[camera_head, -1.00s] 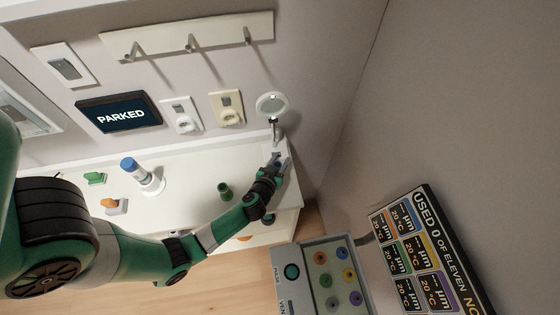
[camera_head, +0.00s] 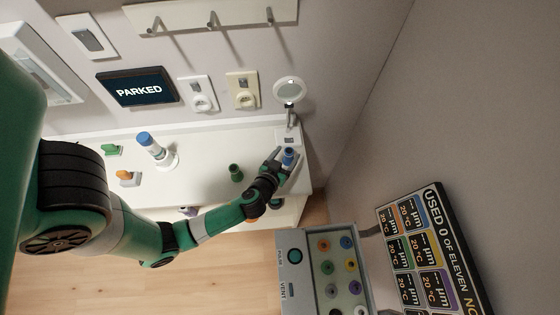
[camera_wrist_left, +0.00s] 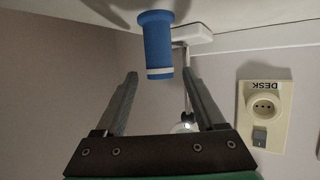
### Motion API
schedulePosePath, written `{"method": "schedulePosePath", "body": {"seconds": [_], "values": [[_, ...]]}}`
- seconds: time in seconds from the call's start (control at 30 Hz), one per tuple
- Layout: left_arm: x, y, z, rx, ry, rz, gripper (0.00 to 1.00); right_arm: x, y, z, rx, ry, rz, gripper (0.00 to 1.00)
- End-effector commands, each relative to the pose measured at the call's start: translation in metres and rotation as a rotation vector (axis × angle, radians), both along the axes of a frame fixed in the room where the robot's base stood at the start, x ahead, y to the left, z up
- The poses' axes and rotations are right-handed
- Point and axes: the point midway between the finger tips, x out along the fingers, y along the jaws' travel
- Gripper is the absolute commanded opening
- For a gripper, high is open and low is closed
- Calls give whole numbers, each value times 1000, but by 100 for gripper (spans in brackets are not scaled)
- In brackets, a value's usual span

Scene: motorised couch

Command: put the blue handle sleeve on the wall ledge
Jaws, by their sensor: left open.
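The blue handle sleeve (camera_head: 288,156) stands at the right end of the white desk top. In the left wrist view, the sleeve (camera_wrist_left: 157,42) is a blue cylinder with a flared end and a white band. My left gripper (camera_head: 281,160) is open beside it; in its wrist view the fingertips (camera_wrist_left: 158,74) flank the sleeve's banded end with gaps on both sides. I cannot tell how far the sleeve reaches between them. A pale ledge-like strip (camera_head: 220,124) runs along the wall behind the desk. My right gripper is out of view.
A round lamp or magnifier (camera_head: 289,90) stands just behind the sleeve. Wall sockets (camera_head: 243,92) sit above. A grey button box (camera_head: 325,265) stands at the front right.

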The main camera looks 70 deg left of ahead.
Motion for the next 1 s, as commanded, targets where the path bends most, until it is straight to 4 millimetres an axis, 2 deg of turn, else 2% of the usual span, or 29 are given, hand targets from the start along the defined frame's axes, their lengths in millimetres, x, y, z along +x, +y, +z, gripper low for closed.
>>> {"method": "schedulePosePath", "body": {"seconds": [0.1, 0.3, 0.77, 0.87, 0.97, 1.0], "values": [[-18, -21, 11, 1, 1, -7, 72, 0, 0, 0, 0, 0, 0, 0], [-38, -41, 23, 0, 0, -3, 72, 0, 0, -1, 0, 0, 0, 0], [-41, -44, 25, -1, -2, 1, 72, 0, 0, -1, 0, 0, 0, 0], [-26, -47, 37, -9, -29, -14, 72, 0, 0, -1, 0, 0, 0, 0], [20, -59, 76, -34, -113, -68, 72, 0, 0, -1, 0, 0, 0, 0], [45, -66, 102, -45, -164, -104, 72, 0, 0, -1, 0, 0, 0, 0]]}}
